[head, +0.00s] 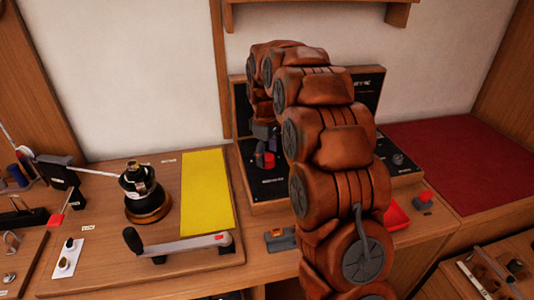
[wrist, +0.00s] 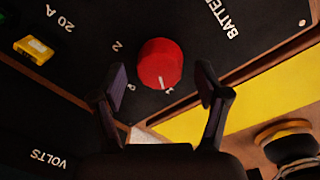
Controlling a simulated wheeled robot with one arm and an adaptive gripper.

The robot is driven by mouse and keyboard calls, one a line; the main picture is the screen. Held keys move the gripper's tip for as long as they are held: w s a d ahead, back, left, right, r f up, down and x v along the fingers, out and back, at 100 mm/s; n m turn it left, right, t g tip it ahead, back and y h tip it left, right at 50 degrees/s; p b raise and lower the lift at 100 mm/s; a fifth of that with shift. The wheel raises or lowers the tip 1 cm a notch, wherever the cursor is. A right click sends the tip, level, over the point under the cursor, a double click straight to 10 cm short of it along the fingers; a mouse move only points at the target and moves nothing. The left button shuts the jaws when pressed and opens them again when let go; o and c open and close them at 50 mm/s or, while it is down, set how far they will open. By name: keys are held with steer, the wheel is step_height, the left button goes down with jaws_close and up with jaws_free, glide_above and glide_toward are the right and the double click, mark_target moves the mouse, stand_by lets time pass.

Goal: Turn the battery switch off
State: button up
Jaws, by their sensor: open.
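The battery switch is a round red knob (wrist: 160,62) on a black panel, below the partly cut-off lettering "BATTE" in the wrist view. Its white pointer line is at the knob's lower edge, toward a mark that looks like "1". Other marks, "2" and what looks like "0", sit to its left. My gripper (wrist: 161,80) is open, its two fingers apart at either side of the knob's lower part; I cannot tell whether they touch it. In the head view the red knob (head: 265,160) shows just below my gripper (head: 264,137), partly hidden by it.
A yellow fuse (wrist: 34,49) and a "VOLTS" label are on the panel in the wrist view. In the head view, a winch (head: 146,195) and a yellow sheet (head: 207,192) lie left, a red mat (head: 455,160) right. My arm hides much of the panel.

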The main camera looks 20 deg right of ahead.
steer(key=shift+f, duration=0.35)
steer(key=shift+c, duration=0.2)
